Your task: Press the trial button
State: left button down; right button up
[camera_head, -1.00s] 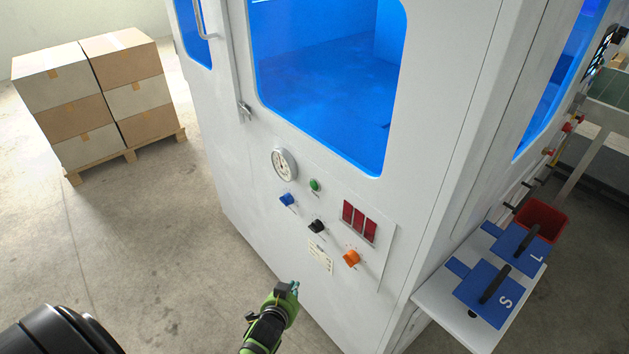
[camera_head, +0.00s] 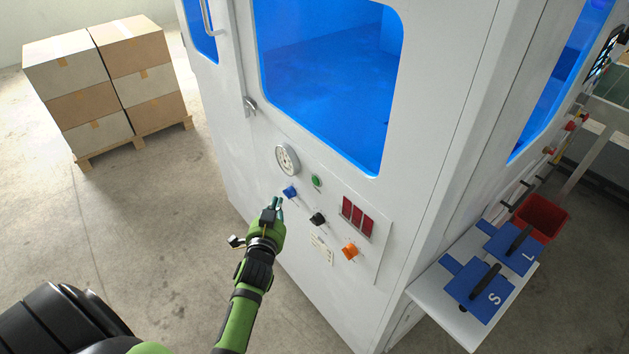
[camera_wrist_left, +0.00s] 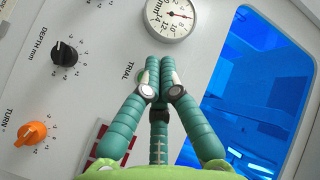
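The trial button is a small green round button (camera_head: 316,181) on the white machine's control panel, right of the dial gauge. In the left wrist view the "TRIAL" label shows, with a sliver of the green button (camera_wrist_left: 140,77) beside it, mostly hidden behind my fingers. My left gripper (camera_head: 278,202) is in front of the panel, below and left of the button in the head view. Its teal fingers (camera_wrist_left: 160,66) are pressed together and hold nothing. Whether the fingertips touch the panel cannot be told. My right gripper is not in view.
Near the button are the gauge (camera_head: 287,160), a blue knob (camera_head: 290,192), a black knob (camera_head: 318,219), an orange knob (camera_head: 350,251) and red displays (camera_head: 357,218). A white side shelf (camera_head: 437,297) holds blue plates. Stacked boxes (camera_head: 65,62) stand far left.

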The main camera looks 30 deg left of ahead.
aim_at(316, 181)
pick_arm(q)
jog(key=w+d+b, duration=0.3)
jog(key=w+b, duration=0.1)
jog(key=w, duration=0.4)
jog(key=shift+d+b, duration=0.2)
jog(key=shift+b, duration=0.1)
jog(key=shift+w, duration=0.1)
dwell(1.2)
jog(key=shift+w+d, duration=0.15)
jog(key=shift+w, duration=0.2)
jog(key=shift+w+d+b, duration=0.2)
jog(key=shift+w+b, duration=0.15)
jog(key=shift+b, duration=0.1)
dwell(0.5)
dwell(0.4)
jog(key=shift+s+a+p, duration=0.35)
jog(key=shift+s+p, duration=0.25)
jog(key=shift+s, duration=0.15)
